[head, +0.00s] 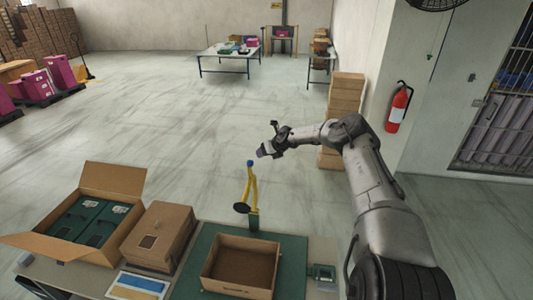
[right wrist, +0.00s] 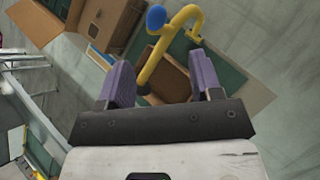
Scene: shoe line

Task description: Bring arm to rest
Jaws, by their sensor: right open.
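My right arm reaches in from the right of the head view, bent at the elbow, with its gripper (head: 264,152) held in the air above and beyond the table. In the right wrist view the right gripper (right wrist: 164,88) has its two purple-grey fingers wide apart with nothing held between them. A yellow curved stand with a blue tip (head: 251,185) rises from the table close below the gripper; it also shows beyond the fingers in the right wrist view (right wrist: 165,45). My left gripper does not show in either view.
On the table (head: 316,250) stand an empty open carton (head: 240,289), a closed brown box (head: 158,236) and an open carton (head: 30,237) holding green boxes. A stack of cartons (head: 346,95) and a fire extinguisher (head: 398,107) are on the right.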

